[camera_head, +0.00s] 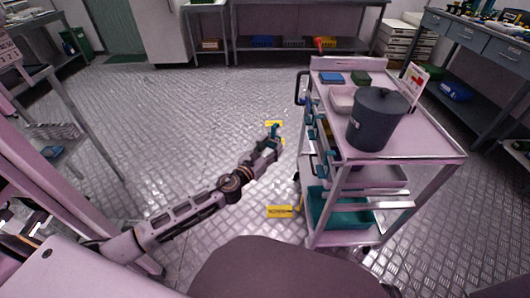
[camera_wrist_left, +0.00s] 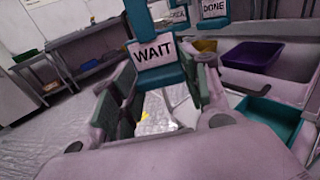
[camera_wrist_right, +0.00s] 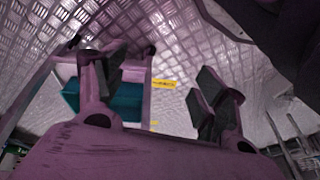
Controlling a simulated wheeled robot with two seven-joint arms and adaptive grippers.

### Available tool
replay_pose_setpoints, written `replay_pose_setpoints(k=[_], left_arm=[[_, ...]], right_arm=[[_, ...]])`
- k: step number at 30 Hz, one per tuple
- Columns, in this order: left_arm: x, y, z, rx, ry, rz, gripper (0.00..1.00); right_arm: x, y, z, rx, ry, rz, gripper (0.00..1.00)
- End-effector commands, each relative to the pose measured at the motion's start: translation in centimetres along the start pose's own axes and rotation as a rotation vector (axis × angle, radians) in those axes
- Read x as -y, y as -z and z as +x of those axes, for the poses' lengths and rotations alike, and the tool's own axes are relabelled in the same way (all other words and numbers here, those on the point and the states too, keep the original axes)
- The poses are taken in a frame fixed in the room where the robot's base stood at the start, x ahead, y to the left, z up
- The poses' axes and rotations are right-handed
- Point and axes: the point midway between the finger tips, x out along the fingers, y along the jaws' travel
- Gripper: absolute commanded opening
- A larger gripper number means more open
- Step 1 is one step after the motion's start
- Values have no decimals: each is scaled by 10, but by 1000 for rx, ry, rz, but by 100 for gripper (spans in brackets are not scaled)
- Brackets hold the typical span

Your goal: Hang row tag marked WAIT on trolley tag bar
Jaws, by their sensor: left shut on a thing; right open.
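The WAIT tag (camera_wrist_left: 152,52) is a teal tag with a white label reading WAIT. My left gripper (camera_wrist_left: 160,95) is shut on it, and the label faces the left wrist camera. In the head view my left gripper (camera_head: 272,143) holds the teal tag (camera_head: 275,130) just left of the trolley (camera_head: 440,148). Teal tags hang along the trolley's left side; one reads DONE (camera_wrist_left: 213,8) in the left wrist view. The tag bar itself is mostly hidden behind tags. My right gripper (camera_wrist_right: 155,105) is open and empty in the right wrist view.
A dark lidded pot (camera_head: 376,122) stands on the trolley top, with a sign (camera_head: 414,80) beside it. A teal bin (camera_head: 340,210) sits on the lower shelf. Yellow floor markers (camera_head: 279,211) lie left of the trolley. The floor farther left is clear.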

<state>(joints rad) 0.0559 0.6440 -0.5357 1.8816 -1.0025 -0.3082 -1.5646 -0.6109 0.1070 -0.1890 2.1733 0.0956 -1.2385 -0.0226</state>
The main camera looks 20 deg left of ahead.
Motion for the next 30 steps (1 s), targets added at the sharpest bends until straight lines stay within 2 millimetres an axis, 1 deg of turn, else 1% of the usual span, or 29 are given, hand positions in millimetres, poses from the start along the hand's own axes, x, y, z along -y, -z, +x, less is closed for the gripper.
replay_pose_setpoints(k=[11,19,30], left_arm=[[10,-5,13,1,116,5,25],[21,-9,22,1,227,2,25],[34,-14,27,1,344,-4,25]], right_arm=[[4,-1,12,-36,20,5,71],[7,-2,24,-70,37,11,71],[10,-2,33,-106,55,18,71]])
